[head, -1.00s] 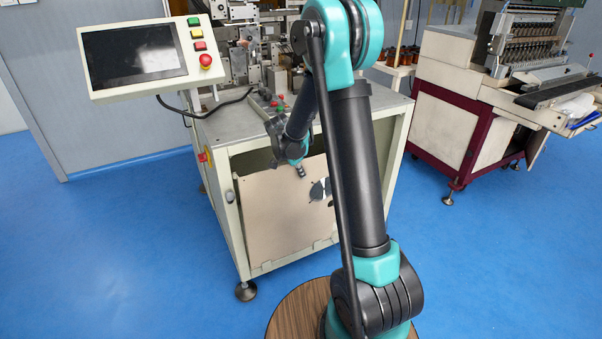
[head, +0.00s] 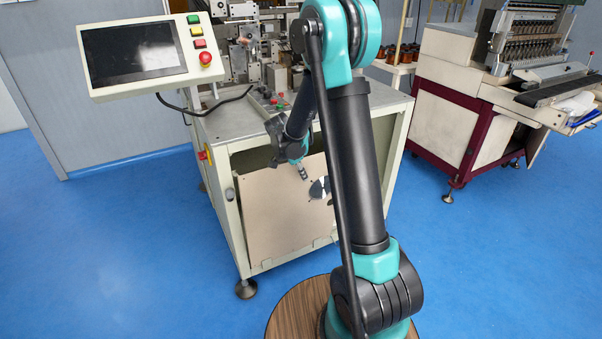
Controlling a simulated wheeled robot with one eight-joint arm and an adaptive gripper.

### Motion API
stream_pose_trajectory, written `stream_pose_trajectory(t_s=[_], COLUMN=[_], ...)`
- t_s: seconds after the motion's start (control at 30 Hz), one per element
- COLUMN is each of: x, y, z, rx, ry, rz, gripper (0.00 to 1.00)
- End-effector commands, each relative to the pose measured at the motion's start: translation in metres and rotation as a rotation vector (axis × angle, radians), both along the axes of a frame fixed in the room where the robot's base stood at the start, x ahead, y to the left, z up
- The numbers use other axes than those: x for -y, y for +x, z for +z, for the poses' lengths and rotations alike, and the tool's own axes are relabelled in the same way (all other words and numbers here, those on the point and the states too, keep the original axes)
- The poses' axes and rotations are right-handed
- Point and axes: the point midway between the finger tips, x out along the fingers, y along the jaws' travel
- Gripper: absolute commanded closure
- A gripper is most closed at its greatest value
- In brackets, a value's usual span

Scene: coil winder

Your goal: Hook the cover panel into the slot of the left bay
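The cover panel (head: 280,215) is a flat beige sheet, nearly upright at the front of the winder's cabinet (head: 226,205). It covers most of the front opening, and a dark gap (head: 248,160) shows above its upper left edge. The slot itself cannot be made out. My gripper (head: 319,188) is small and dark in the head view, in front of the panel's upper right part. My own arm hides part of it and the panel's right side. I cannot tell whether its fingers are closed on the panel or only near it.
A control screen (head: 138,55) with buttons juts out at the upper left. A cable (head: 205,112) runs from it over the cabinet top. A second machine (head: 480,120) stands at the right. The blue floor (head: 120,250) is clear at the left.

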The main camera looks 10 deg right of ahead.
Motion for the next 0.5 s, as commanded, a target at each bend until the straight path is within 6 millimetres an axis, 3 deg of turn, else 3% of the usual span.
stream_pose_trajectory(t_s=[0.27,0.5], x=[-0.003,-0.016], y=[-0.002,-0.012], z=[0.006,0.043], rx=[-0.001,-0.001], ry=[0.001,0.000], rz=[0.001,0.002], gripper=[0.71,0.71])
